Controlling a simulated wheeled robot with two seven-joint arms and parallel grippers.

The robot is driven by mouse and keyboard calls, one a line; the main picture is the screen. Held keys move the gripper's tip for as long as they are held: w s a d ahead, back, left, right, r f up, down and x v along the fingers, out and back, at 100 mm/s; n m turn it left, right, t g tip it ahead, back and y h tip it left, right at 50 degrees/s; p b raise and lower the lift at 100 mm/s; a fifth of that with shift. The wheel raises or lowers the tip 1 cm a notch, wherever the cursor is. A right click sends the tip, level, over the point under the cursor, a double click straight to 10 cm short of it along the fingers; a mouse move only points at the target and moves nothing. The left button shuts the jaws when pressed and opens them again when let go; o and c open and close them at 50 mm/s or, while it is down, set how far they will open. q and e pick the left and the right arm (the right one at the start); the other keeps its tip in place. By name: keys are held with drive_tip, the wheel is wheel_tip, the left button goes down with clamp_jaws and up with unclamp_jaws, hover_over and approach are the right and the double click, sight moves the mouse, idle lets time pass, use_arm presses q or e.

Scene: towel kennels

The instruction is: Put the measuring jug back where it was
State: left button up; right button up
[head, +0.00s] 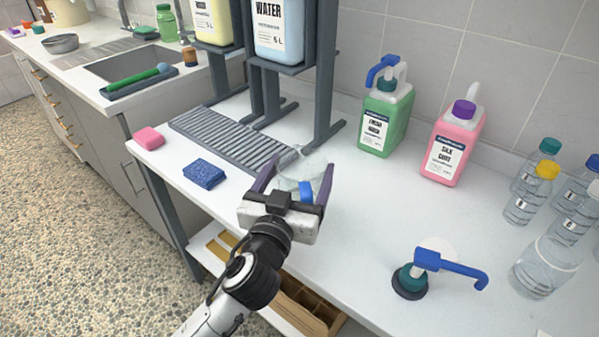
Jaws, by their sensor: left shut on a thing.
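My left gripper (300,172) reaches over the white counter in the middle of the head view, with its purple fingers spread around a clear object. It is shut on this clear vessel, which seems to be the measuring jug (292,181). A small blue part shows on it between the fingers. The gripper body hides much of the jug, and I cannot tell whether its base touches the counter. The jug is just in front of the grey ribbed drain rack (215,138). My right gripper is not in view.
A green jug with a blue pump (383,118) and a pink jug (455,142) stand by the wall. A loose blue pump (440,264) stands front right, near clear bottles (541,262). A blue sponge (204,173) and pink sponge (148,138) lie left. The counter's middle right is clear.

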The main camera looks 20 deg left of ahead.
use_arm(q)
drive_tip(key=shift+f, duration=0.15)
drive_tip(key=o, duration=1.7)
drive_tip(key=shift+r, duration=0.35)
drive_tip(key=shift+s+d+f+b, duration=0.15)
drive_tip(key=shift+s+b, duration=0.35)
drive_tip(key=shift+s, duration=2.5)
drive_tip(key=shift+s+d+r+b, duration=0.1)
drive_tip(key=shift+s+b, duration=0.35)
drive_tip(key=shift+s, duration=2.55)
